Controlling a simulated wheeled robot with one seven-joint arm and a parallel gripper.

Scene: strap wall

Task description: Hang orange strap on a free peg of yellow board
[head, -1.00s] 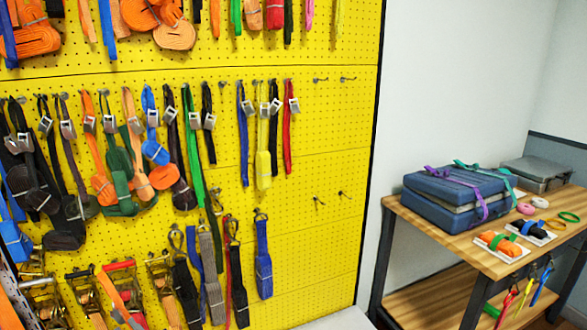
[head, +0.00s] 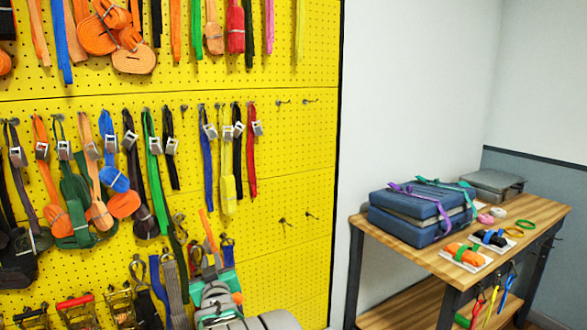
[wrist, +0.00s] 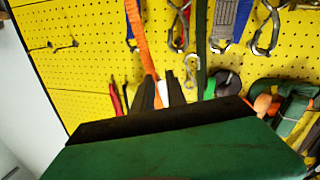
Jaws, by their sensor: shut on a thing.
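An orange strap (head: 208,230) sticks up from my gripper (head: 214,280), which is shut on it low in the head view, in front of the board's bottom row. An orange bit shows beside the jaws. The strap seems to show in the wrist view as an orange band (wrist: 138,40); my gripper's green and black part fills the lower middle there. The yellow board (head: 262,285) has bare pegs at right: an upper pair (head: 282,102) and a lower pair (head: 284,221). Another bare peg (head: 184,107) sits between a black and a blue strap. The strap's lower part is hidden.
Straps with metal buckles hang left of the bare pegs; a red one (head: 251,160) is nearest. Ratchets (head: 75,310) hang low at left. The board around the lower bare pegs is clear.

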